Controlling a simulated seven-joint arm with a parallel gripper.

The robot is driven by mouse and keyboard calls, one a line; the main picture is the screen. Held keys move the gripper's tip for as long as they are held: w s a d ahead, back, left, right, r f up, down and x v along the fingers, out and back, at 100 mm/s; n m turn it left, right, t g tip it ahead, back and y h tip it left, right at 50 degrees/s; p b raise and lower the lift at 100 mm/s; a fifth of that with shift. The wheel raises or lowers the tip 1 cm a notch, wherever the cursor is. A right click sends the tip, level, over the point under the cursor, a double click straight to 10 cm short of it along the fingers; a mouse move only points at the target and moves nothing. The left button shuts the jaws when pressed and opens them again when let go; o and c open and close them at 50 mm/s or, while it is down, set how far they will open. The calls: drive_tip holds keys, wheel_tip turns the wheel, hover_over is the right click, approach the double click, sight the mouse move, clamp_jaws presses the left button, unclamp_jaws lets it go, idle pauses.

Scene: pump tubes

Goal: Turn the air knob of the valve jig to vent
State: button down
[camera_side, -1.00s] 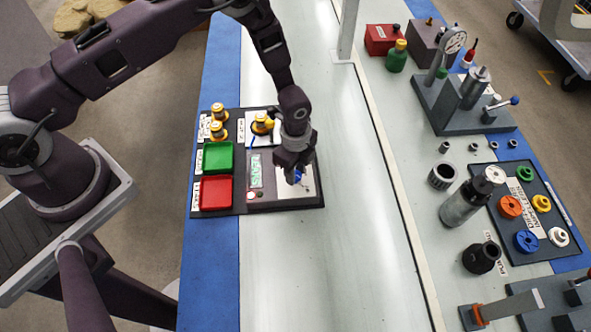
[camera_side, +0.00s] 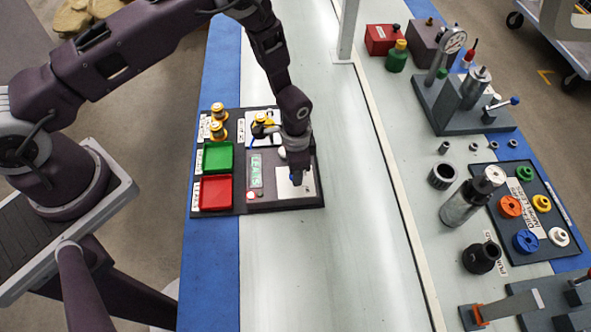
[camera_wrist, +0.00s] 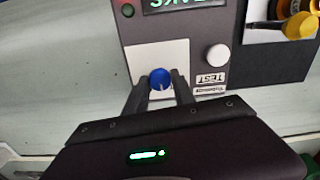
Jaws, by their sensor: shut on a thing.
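The valve jig is a grey panel (camera_wrist: 190,30) with a lit green display (camera_wrist: 185,3), a white button marked TEST (camera_wrist: 217,55) and a white plate (camera_wrist: 143,58). The blue air knob (camera_wrist: 160,78) with a pale pointer line sits on the white plate. My gripper (camera_wrist: 161,90) is shut on the blue knob, one dark finger on each side. In the side view my gripper (camera_side: 297,178) points down over the jig's white plate (camera_side: 306,186) and mostly hides the knob. Any marking for vent cannot be read.
A green tray (camera_side: 218,157) and a red tray (camera_side: 215,192) lie left of the jig on the black board. The pale bench (camera_side: 345,230) right of the board is clear; fixtures stand beyond the rail.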

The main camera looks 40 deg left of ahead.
drive_tip(key=n, duration=0.4)
drive_tip(key=shift+n, duration=1.8)
drive_tip(key=c, duration=1.1)
unclamp_jaws()
drive_tip(key=shift+o, duration=0.2)
wheel_tip(320, 180, up, 7)
drive_tip(key=shift+r, duration=0.1)
